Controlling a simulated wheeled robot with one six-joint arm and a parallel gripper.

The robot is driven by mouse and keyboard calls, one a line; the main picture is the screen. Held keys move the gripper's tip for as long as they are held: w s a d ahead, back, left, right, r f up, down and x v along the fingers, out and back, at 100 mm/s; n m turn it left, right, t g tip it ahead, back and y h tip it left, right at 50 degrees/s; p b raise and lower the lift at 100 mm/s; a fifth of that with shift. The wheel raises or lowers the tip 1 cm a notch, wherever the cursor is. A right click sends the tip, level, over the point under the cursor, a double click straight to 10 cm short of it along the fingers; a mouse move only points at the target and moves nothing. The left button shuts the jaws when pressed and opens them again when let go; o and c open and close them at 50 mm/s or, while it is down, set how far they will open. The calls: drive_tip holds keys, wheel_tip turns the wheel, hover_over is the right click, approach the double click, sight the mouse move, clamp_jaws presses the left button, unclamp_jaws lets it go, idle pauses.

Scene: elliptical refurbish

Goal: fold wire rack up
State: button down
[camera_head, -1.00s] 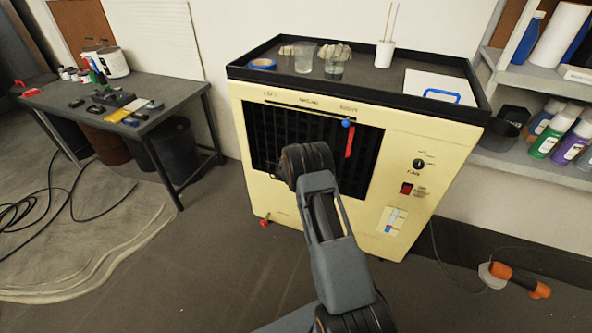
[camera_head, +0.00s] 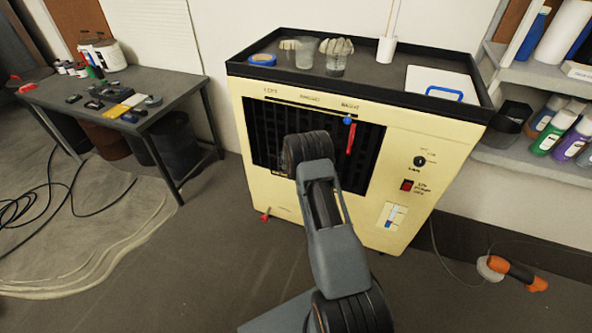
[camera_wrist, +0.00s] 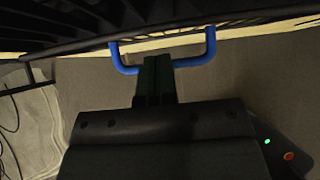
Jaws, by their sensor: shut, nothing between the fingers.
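In the wrist view, dark bars (camera_wrist: 75,28) that look like the wire rack run across the top. A blue U-shaped handle (camera_wrist: 201,61) hangs from their edge. My gripper (camera_wrist: 157,60) is shut, with its dark fingers at the middle of the handle's crossbar. They overlap the bar in the picture, and I cannot tell whether they touch it. In the head view, a black grille (camera_head: 262,130) fills the cream cabinet's front opening.
The cream cabinet (camera_head: 440,137) has a black-rimmed top tray (camera_head: 390,62) holding cups and a white board. A red lever (camera_head: 350,140) sits by the grille. A grey table (camera_head: 170,92) stands left, shelves right. Cables lie on the left floor.

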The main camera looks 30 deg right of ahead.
drive_tip(key=s+a+f+b+v, duration=0.1)
drive_tip(key=a+f+b+v, duration=0.1)
drive_tip(key=v, duration=1.1)
drive_tip(key=s+a+r+m+g+p, duration=0.15)
drive_tip(key=s+r+m+g, duration=0.3)
drive_tip(key=s+m, duration=0.95)
drive_tip(key=s+a+r+m+t+y+p, duration=0.1)
drive_tip(key=s+a+r+m+y+p, duration=0.1)
drive_tip(key=s+a+r+m, duration=0.2)
drive_tip(key=s+a+r+m+t+y+p, duration=0.1)
drive_tip(key=s+a+r+m, duration=0.3)
drive_tip(key=r, duration=0.6)
drive_tip(key=s+a+r+m+t+y+p, duration=0.1)
drive_tip(key=s+a+r+m+y+p, duration=0.2)
drive_tip(key=s+r, duration=0.3)
drive_tip(key=shift+s+a+r+m, duration=0.4)
drive_tip(key=shift+a+r+m, duration=0.1)
drive_tip(key=shift+r, duration=0.45)
